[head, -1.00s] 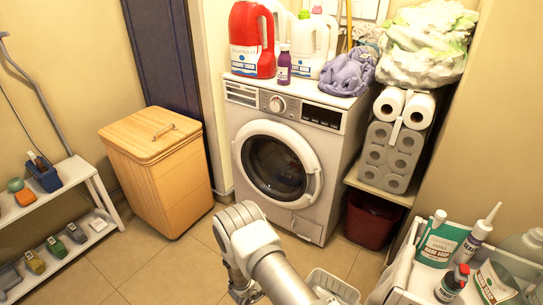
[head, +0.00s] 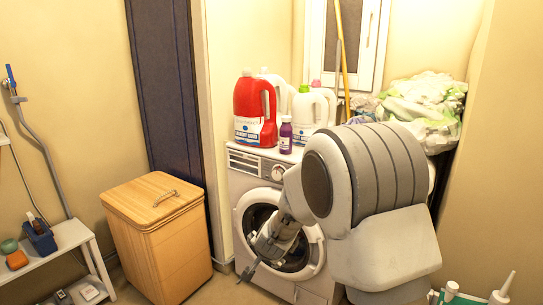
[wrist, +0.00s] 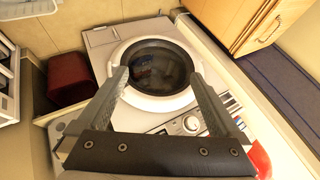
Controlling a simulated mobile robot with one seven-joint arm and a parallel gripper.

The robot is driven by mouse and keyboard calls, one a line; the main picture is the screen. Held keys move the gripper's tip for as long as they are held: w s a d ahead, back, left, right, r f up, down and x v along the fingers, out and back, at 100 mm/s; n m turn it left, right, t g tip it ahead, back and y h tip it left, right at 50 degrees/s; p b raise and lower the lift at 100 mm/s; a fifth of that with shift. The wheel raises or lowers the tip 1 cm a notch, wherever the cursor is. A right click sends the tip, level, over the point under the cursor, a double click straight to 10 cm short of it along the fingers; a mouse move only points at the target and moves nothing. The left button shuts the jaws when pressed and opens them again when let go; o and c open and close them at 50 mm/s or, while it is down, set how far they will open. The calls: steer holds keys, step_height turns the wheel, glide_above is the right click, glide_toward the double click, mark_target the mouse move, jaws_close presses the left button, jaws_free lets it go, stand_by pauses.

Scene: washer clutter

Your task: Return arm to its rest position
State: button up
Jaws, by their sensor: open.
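My gripper (head: 262,262) hangs in front of the washing machine (head: 243,161) in the head view, at the end of my raised arm. The wrist view shows both fingers (wrist: 158,78) spread apart with nothing between them. Beyond the fingers is the washer's round door (wrist: 155,105), which looks closed, with dark glass. My arm hides the right side of the washer in the head view. The washer's control knob (wrist: 191,124) shows between the fingers in the wrist view.
A red jug (head: 254,112), a purple bottle (head: 285,135) and white jugs (head: 309,112) stand on the washer. A wooden hamper (head: 158,235) stands to its left, a white shelf (head: 71,236) farther left. A dark red bin (wrist: 69,78) is beside the washer.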

steer(key=s+d+r+n+g+y, duration=0.1)
steer(key=s+d+r+n, duration=0.15)
steer(key=s+r, duration=0.5)
steer(key=s+d+r+n, duration=0.2)
steer(key=s+d+r, duration=0.2)
steer(key=s+r, duration=0.3)
steer(key=s+d+r+n+h, duration=0.1)
steer(key=s+d+r, duration=0.15)
steer(key=s, duration=0.45)
steer(key=s+d+r+n+g+h+p, duration=0.1)
steer(key=s+d, duration=0.3)
steer(key=s, duration=0.2)
steer(key=s+d+r+n+h, duration=0.1)
steer(key=s+d+r, duration=0.1)
steer(key=s+d, duration=0.35)
step_height(320, 180, up, 22)
steer(key=a+p, duration=0.2)
steer(key=p, duration=2)
steer(key=shift+s, duration=0.35)
steer(key=shift+a+f, duration=0.1)
